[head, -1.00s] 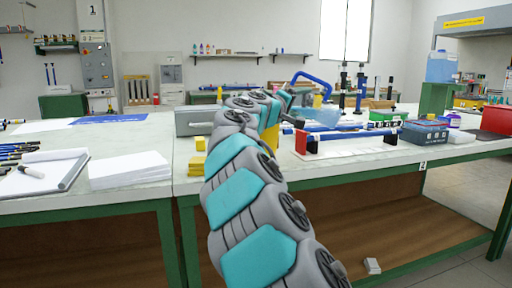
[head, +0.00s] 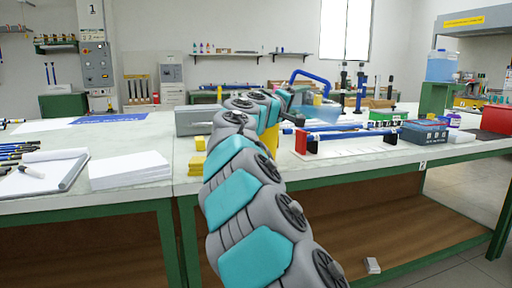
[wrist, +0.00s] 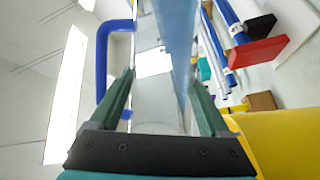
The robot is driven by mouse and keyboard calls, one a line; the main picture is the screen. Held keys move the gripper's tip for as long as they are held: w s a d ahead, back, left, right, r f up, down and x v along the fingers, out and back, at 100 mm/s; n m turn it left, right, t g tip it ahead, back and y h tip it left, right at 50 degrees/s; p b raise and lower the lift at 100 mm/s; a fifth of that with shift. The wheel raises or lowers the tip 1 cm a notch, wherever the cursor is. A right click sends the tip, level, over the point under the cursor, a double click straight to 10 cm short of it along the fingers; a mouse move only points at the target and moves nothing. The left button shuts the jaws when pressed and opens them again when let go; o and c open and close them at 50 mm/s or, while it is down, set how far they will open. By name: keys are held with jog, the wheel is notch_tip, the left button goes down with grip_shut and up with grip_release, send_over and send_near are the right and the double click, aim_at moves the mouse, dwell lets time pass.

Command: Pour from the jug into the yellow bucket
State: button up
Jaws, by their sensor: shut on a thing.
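The jug is clear bluish with a blue handle (head: 311,76). Its body (head: 325,113) shows beyond the end of my arm, above the bench, and looks tilted with the handle uppermost. In the wrist view my gripper (wrist: 162,78) has its two green fingers on either side of the clear jug (wrist: 155,40), shut on it. The handle stands left of the fingers there. The yellow bucket (head: 271,138) is mostly hidden behind my arm. In the wrist view the bucket (wrist: 282,142) fills the lower right, close to the right finger. I cannot see whether liquid is flowing.
Right of the jug, a blue rod (head: 345,134) lies on red-ended supports. A green box (head: 388,116) and a blue-grey toolbox (head: 424,133) stand farther right. Yellow blocks (head: 198,155) and a grey metal case (head: 196,121) are left of my arm. A paper stack (head: 128,169) lies on the left bench.

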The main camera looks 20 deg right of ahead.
jog(key=shift+r, duration=0.1)
jog(key=shift+r+n, duration=0.15)
jog(key=shift+n, duration=0.25)
dwell(0.7)
jog(key=shift+a+r+n+t, duration=0.1)
jog(key=shift+r+n+t, duration=0.1)
jog(key=shift+n+t, duration=0.1)
dwell(0.7)
jog(key=shift+a+r+n+p, duration=0.1)
jog(key=shift+r+n+p, duration=0.15)
jog(key=shift+n+p, duration=0.05)
jog(key=shift+w, duration=0.1)
dwell(0.6)
